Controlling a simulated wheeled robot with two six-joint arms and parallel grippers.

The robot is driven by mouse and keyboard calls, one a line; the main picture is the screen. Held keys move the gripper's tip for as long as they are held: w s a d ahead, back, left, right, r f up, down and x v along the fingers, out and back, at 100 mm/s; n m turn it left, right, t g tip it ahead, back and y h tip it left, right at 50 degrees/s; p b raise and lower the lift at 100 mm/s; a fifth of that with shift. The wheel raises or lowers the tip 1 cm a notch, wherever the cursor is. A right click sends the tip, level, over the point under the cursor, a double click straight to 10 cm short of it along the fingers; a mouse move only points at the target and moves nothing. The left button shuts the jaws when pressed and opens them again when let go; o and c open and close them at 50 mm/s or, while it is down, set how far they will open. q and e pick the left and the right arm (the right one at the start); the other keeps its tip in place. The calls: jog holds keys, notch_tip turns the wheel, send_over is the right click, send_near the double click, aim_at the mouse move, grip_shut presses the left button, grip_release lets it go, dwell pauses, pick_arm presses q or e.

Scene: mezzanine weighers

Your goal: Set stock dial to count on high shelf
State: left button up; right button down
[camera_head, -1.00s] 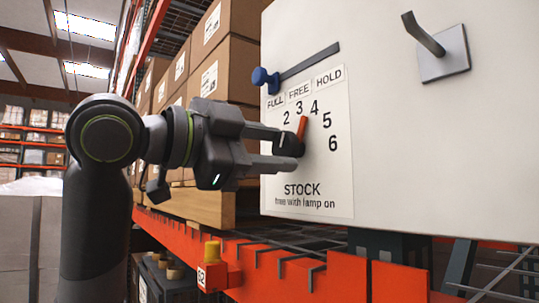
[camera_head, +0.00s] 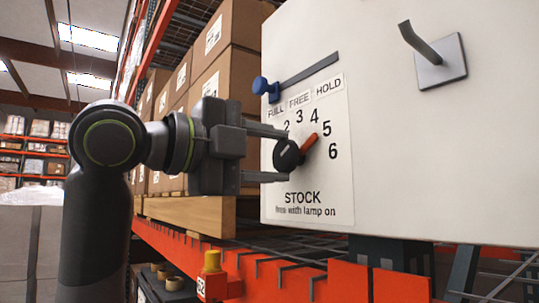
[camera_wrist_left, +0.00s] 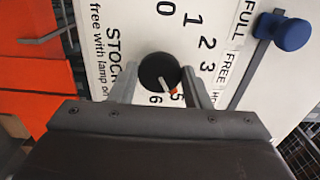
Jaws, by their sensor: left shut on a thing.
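The stock dial is a black knob (camera_head: 288,156) with an orange-red pointer (camera_head: 309,144), on a white panel (camera_head: 390,150) marked STOCK. Its pointer aims at the 5; the wrist view of the knob (camera_wrist_left: 158,70) agrees. My left gripper (camera_head: 287,155) is closed on the knob, one finger above and one below it. In the wrist view, the left gripper (camera_wrist_left: 158,80) has a finger on each side of the knob. Brown cartons (camera_head: 220,75) stand on the racking left of the panel; how many there are is hidden in part. My right gripper is out of view.
A blue-knobbed slider (camera_head: 262,86) sits above the FULL, FREE and HOLD labels, at the FULL end. A metal hook (camera_head: 432,58) sticks out at upper right. A yellow-topped orange box (camera_head: 212,262) is on the orange beam below. An aisle lies at left.

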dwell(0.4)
pick_arm(q)
jog(key=o, duration=1)
jog(key=shift+c, duration=0.2)
jog(key=b+v, duration=0.7)
jog(key=v, duration=1)
jog(key=shift+s+a, duration=0.15)
